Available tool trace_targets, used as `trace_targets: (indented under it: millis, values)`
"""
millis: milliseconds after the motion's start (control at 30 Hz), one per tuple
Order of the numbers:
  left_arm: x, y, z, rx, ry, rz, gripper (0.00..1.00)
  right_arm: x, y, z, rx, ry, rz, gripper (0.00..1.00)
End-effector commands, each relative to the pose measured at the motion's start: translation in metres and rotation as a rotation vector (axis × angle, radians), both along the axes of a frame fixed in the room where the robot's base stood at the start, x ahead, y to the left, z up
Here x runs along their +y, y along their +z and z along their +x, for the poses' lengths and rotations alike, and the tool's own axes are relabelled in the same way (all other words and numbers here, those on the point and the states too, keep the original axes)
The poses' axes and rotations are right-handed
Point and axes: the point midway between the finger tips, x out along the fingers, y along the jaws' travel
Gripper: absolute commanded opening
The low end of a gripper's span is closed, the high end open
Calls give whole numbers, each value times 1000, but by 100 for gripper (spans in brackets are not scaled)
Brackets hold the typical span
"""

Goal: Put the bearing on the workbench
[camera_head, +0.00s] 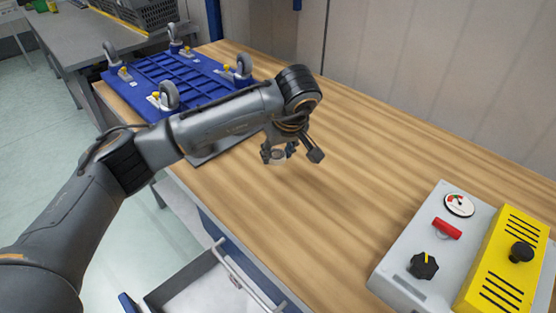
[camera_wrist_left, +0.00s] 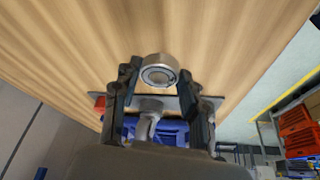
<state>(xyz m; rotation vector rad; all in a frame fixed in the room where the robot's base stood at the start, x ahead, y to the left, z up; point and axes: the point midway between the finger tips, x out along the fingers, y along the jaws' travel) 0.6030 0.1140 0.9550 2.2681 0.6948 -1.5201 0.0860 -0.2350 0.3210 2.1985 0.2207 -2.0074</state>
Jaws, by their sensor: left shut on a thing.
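The bearing (camera_head: 278,157) is a small metal ring, held at the fingertips of my left gripper (camera_head: 280,152) over the workbench. In the left wrist view the bearing (camera_wrist_left: 159,70) sits between the two dark fingers of the left gripper (camera_wrist_left: 160,88), near their tips. The workbench (camera_head: 350,150) has a striped wooden top. The bearing appears to be a little above the wood; the exact gap cannot be told. My right gripper is not in view.
A blue upturned dolly with casters (camera_head: 180,78) stands on the bench's far left part. A grey and yellow control box (camera_head: 440,240) stands at the front right. An open drawer (camera_head: 205,285) juts out below the front edge. The middle of the bench is clear.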

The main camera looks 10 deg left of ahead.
Motion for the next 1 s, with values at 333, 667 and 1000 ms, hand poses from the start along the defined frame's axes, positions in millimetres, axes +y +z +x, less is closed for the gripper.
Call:
trace_targets:
  millis: [333, 667, 1000]
  values:
    - [6, -25, 21, -1, 1, -1, 9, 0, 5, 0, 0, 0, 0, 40]
    - [7, -59, 24, -2, -2, -1, 9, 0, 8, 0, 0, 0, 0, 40]
    - [7, -63, 24, -2, -2, 0, 49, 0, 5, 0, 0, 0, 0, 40]
